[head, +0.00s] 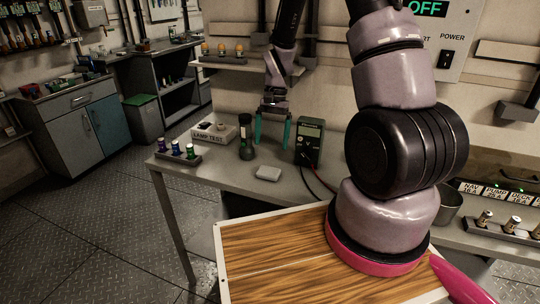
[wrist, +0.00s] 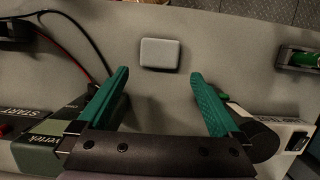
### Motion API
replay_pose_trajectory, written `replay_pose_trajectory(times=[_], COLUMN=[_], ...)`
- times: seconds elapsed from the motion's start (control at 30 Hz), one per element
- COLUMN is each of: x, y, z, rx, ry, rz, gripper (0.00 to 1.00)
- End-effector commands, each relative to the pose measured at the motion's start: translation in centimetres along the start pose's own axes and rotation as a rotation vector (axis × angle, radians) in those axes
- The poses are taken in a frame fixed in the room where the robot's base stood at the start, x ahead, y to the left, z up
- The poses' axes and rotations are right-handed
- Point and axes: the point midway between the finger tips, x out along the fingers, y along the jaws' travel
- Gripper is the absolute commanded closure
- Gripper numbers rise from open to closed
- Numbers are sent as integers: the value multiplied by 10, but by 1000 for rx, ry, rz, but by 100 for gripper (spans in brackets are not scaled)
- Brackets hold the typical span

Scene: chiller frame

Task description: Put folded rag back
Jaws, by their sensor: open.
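The folded rag appears to be the small pale grey rounded rectangle (head: 268,173) lying flat on the grey workbench (head: 220,165), near its front edge. It also shows in the wrist view (wrist: 160,54), centred just beyond the fingertips. My gripper (head: 272,134) has green fingers spread wide with nothing between them. In the head view it hangs above the bench, behind the rag. The wrist view shows the open fingers (wrist: 160,77) on either side of the picture, apart from the rag.
A dark meter (head: 310,142) with red and black leads stands close right of my gripper. A dark torch (head: 246,138) stands close left, beside the lamp test box (head: 214,133). A rack of coloured cells (head: 178,151) is at the bench's left. Bench around the rag is clear.

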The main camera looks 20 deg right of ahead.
Motion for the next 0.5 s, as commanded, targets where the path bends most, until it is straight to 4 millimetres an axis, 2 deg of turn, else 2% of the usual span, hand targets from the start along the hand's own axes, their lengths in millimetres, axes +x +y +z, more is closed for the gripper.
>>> replay_pose_trajectory(times=[0.03, 0.13, 0.43, 0.5], x=[-10, -23, -38, -50], y=[0, 0, 0, 1], z=[0, 0, 1, 3], rx=[0, 1, 0, -8], ry=[3, 2, 4, 21], rz=[-2, -1, -4, -16], gripper=[0, 0, 0, 0])
